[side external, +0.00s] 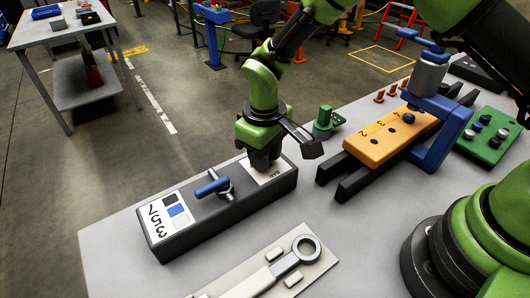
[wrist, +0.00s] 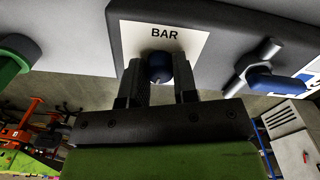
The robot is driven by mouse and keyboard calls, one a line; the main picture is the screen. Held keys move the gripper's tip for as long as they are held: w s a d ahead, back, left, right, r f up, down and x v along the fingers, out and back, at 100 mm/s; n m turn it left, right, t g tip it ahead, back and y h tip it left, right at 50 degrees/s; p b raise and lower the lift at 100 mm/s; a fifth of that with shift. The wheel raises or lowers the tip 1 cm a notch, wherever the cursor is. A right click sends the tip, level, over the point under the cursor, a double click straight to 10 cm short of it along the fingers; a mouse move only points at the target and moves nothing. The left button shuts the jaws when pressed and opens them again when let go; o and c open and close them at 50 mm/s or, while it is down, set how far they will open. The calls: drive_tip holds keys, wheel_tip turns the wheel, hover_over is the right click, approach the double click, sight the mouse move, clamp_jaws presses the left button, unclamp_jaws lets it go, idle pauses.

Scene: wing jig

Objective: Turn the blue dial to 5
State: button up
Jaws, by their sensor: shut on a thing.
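The blue dial (wrist: 159,66) sits on the white BAR plate (wrist: 190,38) of the dark grey box. In the wrist view it shows as a dark blue round knob with a small pale mark. My gripper (wrist: 159,82) is shut on it, with one finger on each side. In the side view my gripper (side external: 262,168) reaches down to the right end of the grey box (side external: 165,240) and hides the dial. The number that the dial points to cannot be read.
A blue lever handle (side external: 213,186) stands left of my gripper on the same box, beside a card (side external: 165,218) with 7, 5, 3 and colour patches. A green knobbed part (side external: 324,120), an orange block (side external: 385,138) and a grey wrench (side external: 290,258) lie nearby.

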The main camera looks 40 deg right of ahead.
drive_tip(key=shift+n, duration=0.7)
drive_tip(key=o, duration=0.9)
drive_tip(key=shift+o, duration=0.2)
wheel_tip(320, 180, up, 10)
drive_tip(key=shift+a, duration=0.1)
